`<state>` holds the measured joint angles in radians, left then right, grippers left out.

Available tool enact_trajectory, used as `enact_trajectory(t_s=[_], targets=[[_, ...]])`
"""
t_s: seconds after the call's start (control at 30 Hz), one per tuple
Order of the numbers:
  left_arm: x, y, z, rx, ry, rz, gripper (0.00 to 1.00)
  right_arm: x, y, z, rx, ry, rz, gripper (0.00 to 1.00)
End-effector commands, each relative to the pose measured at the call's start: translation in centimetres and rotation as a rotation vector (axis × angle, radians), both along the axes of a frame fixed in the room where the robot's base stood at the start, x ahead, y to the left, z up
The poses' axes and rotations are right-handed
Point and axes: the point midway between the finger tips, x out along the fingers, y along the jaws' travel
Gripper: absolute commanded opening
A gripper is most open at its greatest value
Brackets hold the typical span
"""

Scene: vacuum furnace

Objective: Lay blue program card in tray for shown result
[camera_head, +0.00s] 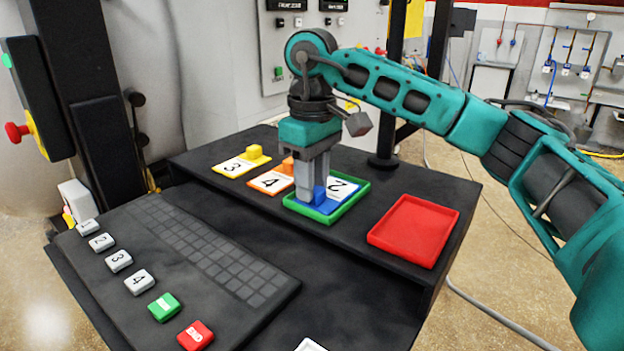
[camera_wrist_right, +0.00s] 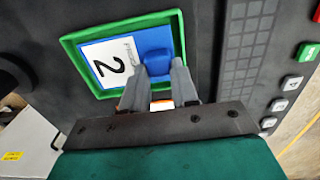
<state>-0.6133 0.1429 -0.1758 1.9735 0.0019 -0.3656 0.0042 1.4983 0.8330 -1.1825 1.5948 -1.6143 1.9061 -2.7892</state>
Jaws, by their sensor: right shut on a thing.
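The blue program card (camera_head: 349,189), with a white face marked 2 and a blue knob, is inside the green tray (camera_head: 361,197). My right gripper (camera_head: 312,192) reaches down over the tray and is shut on the card's blue knob (camera_wrist_right: 184,60). In the right wrist view the card (camera_wrist_right: 113,64) lies within the rim of the green tray (camera_wrist_right: 66,42); whether it touches the tray floor is hard to tell. My left gripper does not show.
A red tray (camera_head: 413,231) stands empty right of the green tray. A yellow card (camera_head: 240,166) marked 3 and an orange card (camera_head: 271,181) marked 4 lie to the left. A keyboard panel with numbered keys (camera_head: 139,282), a green key (camera_head: 164,307) and a red END key (camera_head: 195,336) is in front.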

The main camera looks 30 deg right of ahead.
Motion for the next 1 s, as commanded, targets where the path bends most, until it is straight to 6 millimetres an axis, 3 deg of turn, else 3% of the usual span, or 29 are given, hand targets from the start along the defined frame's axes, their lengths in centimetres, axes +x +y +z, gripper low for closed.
enact_trajectory(t_s=[0.2,0.23,0.47,0.77,0.87,1.0], targets=[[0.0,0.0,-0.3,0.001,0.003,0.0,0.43,0.0,0.0,-0.3,0.0,0.0,0.0,0.0],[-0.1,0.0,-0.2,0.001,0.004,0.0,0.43,0.0,0.0,-0.3,0.0,0.0,0.0,0.3],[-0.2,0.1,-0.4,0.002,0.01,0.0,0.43,0.0,0.0,-0.2,0.0,0.0,0.0,0.53],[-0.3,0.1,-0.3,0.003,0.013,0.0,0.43,0.0,0.0,0.2,0.0,-0.001,0.0,0.54],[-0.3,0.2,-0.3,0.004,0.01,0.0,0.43,0.1,0.0,1.1,0.0,-0.003,-0.001,0.54],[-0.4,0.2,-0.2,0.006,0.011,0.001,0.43,0.1,0.0,3.8,0.001,-0.005,0.0,0.54]])
